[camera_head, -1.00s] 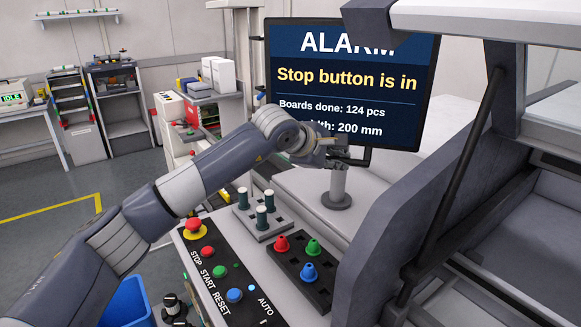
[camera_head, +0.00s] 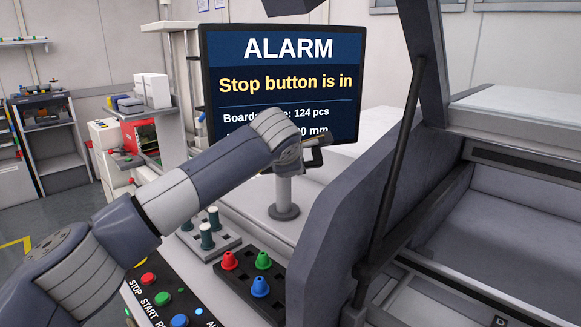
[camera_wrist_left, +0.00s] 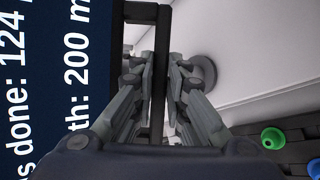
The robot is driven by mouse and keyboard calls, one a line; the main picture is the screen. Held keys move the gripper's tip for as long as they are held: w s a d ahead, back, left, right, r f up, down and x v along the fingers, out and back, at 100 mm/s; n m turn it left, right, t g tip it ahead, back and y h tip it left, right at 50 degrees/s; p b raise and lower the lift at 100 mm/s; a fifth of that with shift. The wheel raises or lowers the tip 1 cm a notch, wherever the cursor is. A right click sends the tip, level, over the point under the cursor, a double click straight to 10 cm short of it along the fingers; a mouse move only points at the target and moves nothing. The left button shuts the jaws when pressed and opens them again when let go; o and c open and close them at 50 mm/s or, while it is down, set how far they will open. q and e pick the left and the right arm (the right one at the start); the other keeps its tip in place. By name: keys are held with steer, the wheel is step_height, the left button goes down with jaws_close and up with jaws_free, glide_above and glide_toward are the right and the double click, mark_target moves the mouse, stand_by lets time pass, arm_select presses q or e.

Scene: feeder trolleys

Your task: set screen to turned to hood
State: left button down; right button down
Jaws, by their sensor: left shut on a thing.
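The screen (camera_head: 285,75) stands on a grey post with a round foot (camera_head: 284,211), and its face with "ALARM" and "Stop button is in" is turned toward me. In the left wrist view the screen (camera_wrist_left: 40,85) fills the left side. My left gripper (camera_head: 308,158) is at the screen's lower right, in front of the post. In the left wrist view my left gripper (camera_wrist_left: 160,80) is shut on a dark bar (camera_wrist_left: 162,35) beside the screen edge, which looks like the screen's handle. My right gripper is not in view.
The open hood (camera_head: 430,60) with its dark strut (camera_head: 395,170) rises right of the screen. Below are a black holder with coloured nozzles (camera_head: 260,287), a block with green pegs (camera_head: 207,236) and the button panel (camera_head: 165,295). My left arm crosses above the panel.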

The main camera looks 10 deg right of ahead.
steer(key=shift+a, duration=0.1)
arm_select(q)
steer(key=c, duration=1.9)
jaws_free()
steer(key=v, duration=1.2)
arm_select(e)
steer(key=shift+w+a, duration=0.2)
